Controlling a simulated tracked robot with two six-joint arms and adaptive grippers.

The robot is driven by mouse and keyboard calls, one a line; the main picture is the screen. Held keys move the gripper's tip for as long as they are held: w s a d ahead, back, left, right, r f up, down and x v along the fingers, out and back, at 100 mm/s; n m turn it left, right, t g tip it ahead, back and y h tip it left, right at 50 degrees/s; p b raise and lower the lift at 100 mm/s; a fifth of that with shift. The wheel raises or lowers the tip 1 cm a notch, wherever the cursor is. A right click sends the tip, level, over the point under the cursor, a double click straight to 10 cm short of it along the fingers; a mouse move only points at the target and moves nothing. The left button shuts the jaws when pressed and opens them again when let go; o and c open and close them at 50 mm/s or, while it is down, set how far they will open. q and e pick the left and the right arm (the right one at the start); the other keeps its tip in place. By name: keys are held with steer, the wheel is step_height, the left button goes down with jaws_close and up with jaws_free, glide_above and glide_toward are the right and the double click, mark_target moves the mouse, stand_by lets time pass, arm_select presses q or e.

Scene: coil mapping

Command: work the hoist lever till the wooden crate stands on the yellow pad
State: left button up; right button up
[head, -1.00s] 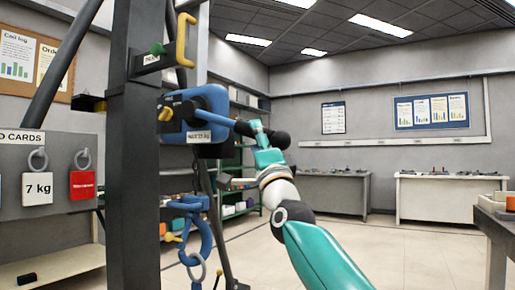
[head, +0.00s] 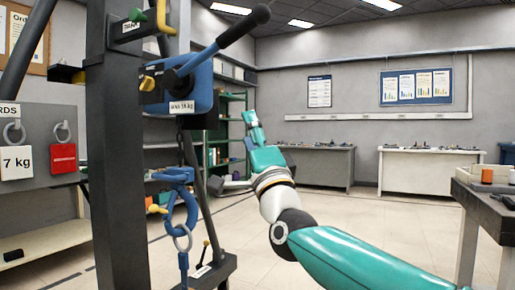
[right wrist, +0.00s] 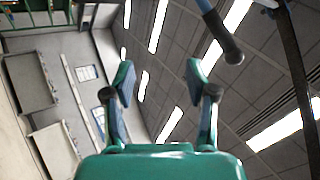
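The hoist lever (head: 222,40) is a blue bar with a black knob. In the head view it points up and to the right from the blue hoist body (head: 190,90) on the dark post. My right gripper (head: 243,150) is open and empty, below the knob and apart from the lever. In the right wrist view my right gripper (right wrist: 160,78) shows two spread teal fingers, and the lever (right wrist: 216,32) is beyond them at upper right. A blue hook (head: 180,205) hangs under the hoist. The wooden crate, the yellow pad and my left gripper are not in view.
The dark post (head: 118,150) stands left of the hoist. A grey board (head: 35,130) with hanging weight cards is at far left. A dark-topped bench (head: 490,205) is at right, with an orange item on it. The floor between is clear.

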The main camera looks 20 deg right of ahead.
steer(key=shift+v, duration=2.1)
steer(key=shift+w, duration=0.1)
